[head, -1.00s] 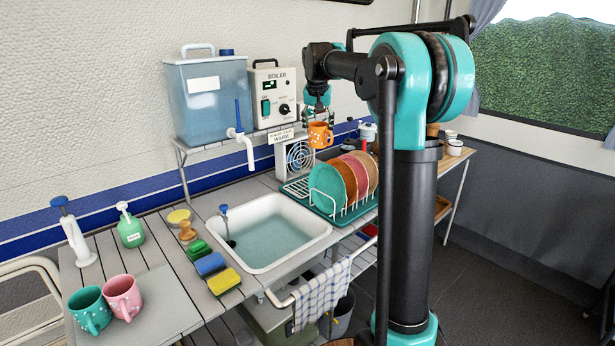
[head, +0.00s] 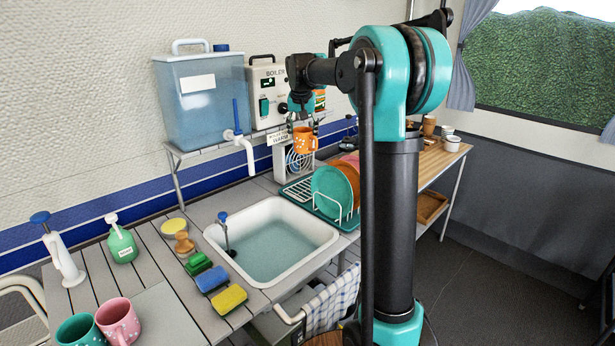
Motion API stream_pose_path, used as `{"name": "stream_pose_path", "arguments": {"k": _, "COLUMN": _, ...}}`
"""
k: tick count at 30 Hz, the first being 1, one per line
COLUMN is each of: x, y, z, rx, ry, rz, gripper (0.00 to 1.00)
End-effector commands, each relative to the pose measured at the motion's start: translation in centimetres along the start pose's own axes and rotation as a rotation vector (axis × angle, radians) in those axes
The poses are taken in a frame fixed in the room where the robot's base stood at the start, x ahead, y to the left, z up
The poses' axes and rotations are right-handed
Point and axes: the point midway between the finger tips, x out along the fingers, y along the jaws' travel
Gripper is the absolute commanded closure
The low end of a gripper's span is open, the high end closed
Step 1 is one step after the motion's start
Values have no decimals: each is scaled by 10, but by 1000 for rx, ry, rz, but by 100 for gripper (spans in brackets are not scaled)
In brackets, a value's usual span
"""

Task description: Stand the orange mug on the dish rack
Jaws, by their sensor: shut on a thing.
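The orange mug (head: 303,141) with pale dots hangs in the air, held by my gripper (head: 302,119). It looks upright, in front of the small fan and above the back of the dish rack. The dish rack (head: 297,189) is a teal tray with white wires, right of the sink. A teal plate (head: 331,190) and an orange plate stand in its slots, with a pink one behind them. The left back part of the rack shows bare wires. My arm hides the rack's right side.
The sink (head: 272,239) holds water, left of the rack. The water tank (head: 200,98) and boiler (head: 268,95) stand on a raised shelf close to my gripper. A teal mug (head: 80,331) and a pink mug (head: 118,321) stand at the front left.

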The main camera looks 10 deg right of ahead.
Motion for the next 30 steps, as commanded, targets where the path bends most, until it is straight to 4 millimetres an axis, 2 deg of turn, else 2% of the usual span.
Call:
{"name": "stream_pose_path", "arguments": {"k": 3, "x": 28, "y": 1, "z": 11, "rx": 0, "ry": 0, "rz": 0, "gripper": 70}}
{"name": "stream_pose_path", "arguments": {"k": 12, "x": 92, "y": 3, "z": 38, "rx": 0, "ry": 0, "rz": 0, "gripper": 70}}
{"name": "stream_pose_path", "arguments": {"k": 15, "x": 105, "y": 3, "z": 43, "rx": 0, "ry": 0, "rz": 0, "gripper": 70}}
{"name": "stream_pose_path", "arguments": {"k": 23, "x": 121, "y": 4, "z": 50, "rx": 0, "ry": 0, "rz": 0, "gripper": 70}}
{"name": "stream_pose_path", "arguments": {"k": 30, "x": 147, "y": 4, "z": 61, "rx": 0, "ry": 0, "rz": 0, "gripper": 70}}
